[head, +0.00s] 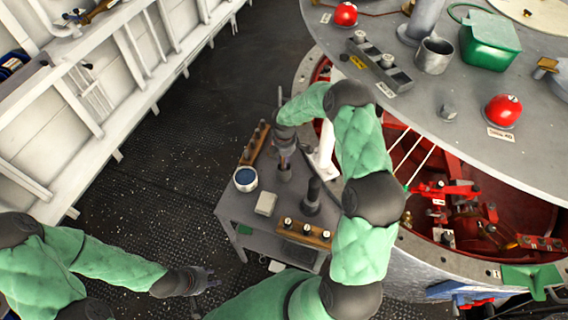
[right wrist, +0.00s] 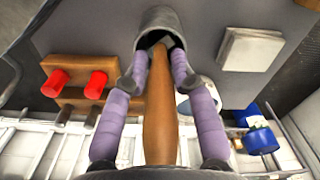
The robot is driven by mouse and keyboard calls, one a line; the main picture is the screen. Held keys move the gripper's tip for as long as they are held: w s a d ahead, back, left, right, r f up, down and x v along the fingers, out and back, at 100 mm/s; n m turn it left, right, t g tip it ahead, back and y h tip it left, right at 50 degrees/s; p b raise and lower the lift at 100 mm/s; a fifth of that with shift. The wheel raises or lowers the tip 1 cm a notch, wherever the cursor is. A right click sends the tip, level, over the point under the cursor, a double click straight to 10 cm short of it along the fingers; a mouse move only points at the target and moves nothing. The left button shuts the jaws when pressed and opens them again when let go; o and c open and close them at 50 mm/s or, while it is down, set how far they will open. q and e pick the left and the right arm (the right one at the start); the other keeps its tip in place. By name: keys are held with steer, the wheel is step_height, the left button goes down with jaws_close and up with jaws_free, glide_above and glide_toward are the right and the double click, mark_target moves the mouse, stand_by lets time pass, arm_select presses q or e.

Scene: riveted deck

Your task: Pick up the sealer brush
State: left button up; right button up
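The sealer brush has a brown wooden handle (right wrist: 160,110) and a grey metal collar at its far end. It stands in a dark grey pot (right wrist: 172,22), which hides its bristles. In the head view the pot (head: 285,172) is on a small grey table beneath my right gripper (head: 284,150). In the right wrist view my right gripper (right wrist: 160,70) has its purple fingers on both sides of the handle, with the tips closed against it near the pot's rim. My left gripper (head: 210,280) is low over the floor, away from the table; its finger opening is unclear.
The small table (head: 232,210) also holds a white cup with blue contents (head: 245,179), a pale block (head: 266,203), a dark upright tool (head: 312,195) and wooden racks (head: 304,232). A large round grey table (head: 455,110) is at right. Dark floor lies left.

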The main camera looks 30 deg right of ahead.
jaws_close()
steer(key=shift+r, duration=0.15)
step_height(320, 180, up, 10)
steer(key=shift+f, duration=0.1)
stand_by(2.2)
